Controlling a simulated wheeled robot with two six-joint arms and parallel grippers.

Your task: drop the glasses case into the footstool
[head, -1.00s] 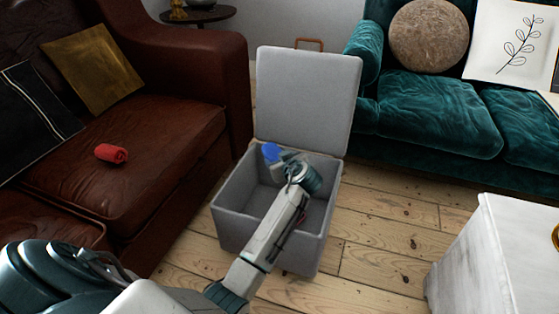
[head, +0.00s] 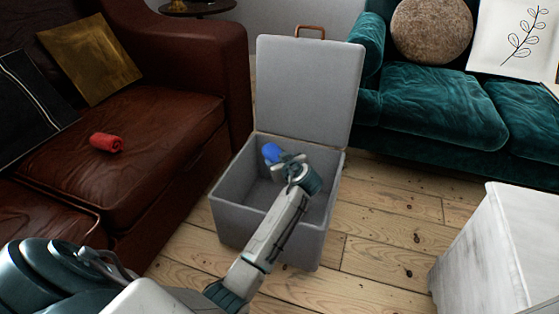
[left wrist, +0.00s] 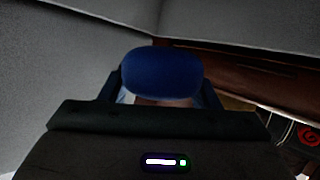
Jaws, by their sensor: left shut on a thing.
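The footstool (head: 262,222) is a grey storage box on the floor, its lid (head: 308,85) raised at the back. My left gripper (head: 277,160) reaches over the box's open top. It is shut on the blue glasses case (head: 270,152), which shows at the far left part of the opening. In the left wrist view, the rounded blue case (left wrist: 162,74) sits between the two dark fingers (left wrist: 162,88). Part of the case is hidden by the gripper. My right gripper is not in view.
A brown leather sofa (head: 160,115) with a red roll (head: 106,142) on its seat stands left of the footstool. A teal sofa (head: 440,110) is at the back right. A white cabinet (head: 495,255) stands front right. Floorboards (head: 385,225) between are clear.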

